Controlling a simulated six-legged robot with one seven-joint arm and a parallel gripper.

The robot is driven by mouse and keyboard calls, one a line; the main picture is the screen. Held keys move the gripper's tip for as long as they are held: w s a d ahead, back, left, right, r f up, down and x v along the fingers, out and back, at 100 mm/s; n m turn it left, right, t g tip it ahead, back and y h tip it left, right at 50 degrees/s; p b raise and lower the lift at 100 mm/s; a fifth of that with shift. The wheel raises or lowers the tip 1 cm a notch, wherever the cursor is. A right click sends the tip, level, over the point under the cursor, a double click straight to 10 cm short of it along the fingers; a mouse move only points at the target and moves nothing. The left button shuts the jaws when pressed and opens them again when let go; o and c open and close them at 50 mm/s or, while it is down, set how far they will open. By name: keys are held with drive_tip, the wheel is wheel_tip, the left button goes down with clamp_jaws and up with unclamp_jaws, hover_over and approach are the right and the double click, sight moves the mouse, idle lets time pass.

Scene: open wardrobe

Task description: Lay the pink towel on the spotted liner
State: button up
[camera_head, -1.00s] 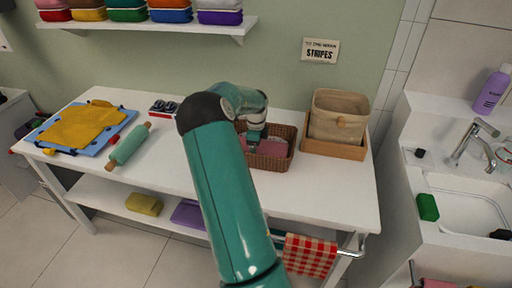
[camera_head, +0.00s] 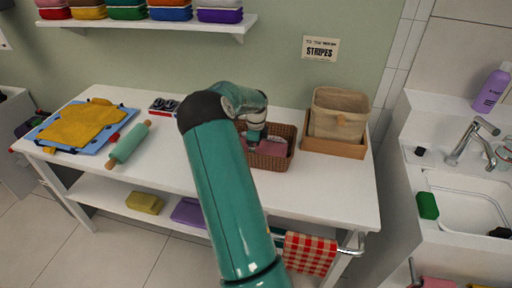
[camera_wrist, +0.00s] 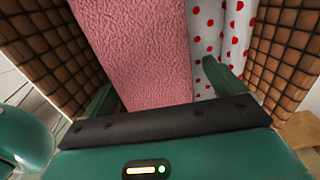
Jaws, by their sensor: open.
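The pink towel (camera_wrist: 135,45) lies inside the brown woven basket (camera_wrist: 285,50), filling the left and middle of the wrist view. It also shows in the head view (camera_head: 272,149). The spotted liner (camera_wrist: 236,28), white with red dots, shows in the basket to the right of the towel. The towel hides the rest of the liner. My gripper (camera_wrist: 162,88) is open, its two green fingers apart near the towel, one on the left and one over the liner side. In the head view my gripper (camera_head: 253,138) is down at the basket; its fingertips are hard to see.
A tan fabric bin (camera_head: 338,115) in a wooden tray stands right of the basket. The table front is clear.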

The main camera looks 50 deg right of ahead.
idle(0.6)
drive_tip(key=shift+r, duration=4.5)
drive_tip(key=a+r+n+t, duration=0.1)
drive_tip(key=a+r+n, duration=0.4)
drive_tip(key=a, duration=0.5)
drive_tip(key=a+r+n+t+y, duration=0.1)
drive_tip(key=a+r+n, duration=0.4)
drive_tip(key=a, duration=0.4)
drive_tip(key=a+r+n+t, duration=0.1)
drive_tip(key=a+r+n, duration=0.4)
drive_tip(key=a, duration=0.5)
drive_tip(key=s+a+r+n+t, duration=0.1)
drive_tip(key=s+a+n, duration=0.6)
drive_tip(key=a+n, duration=0.1)
drive_tip(key=s+a+r+n+t+h, duration=0.1)
drive_tip(key=s+a+n, duration=0.6)
drive_tip(key=a, duration=0.4)
drive_tip(key=shift+a+n+t, duration=0.25)
drive_tip(key=shift+n+t, duration=0.05)
drive_tip(key=shift+n, duration=0.3)
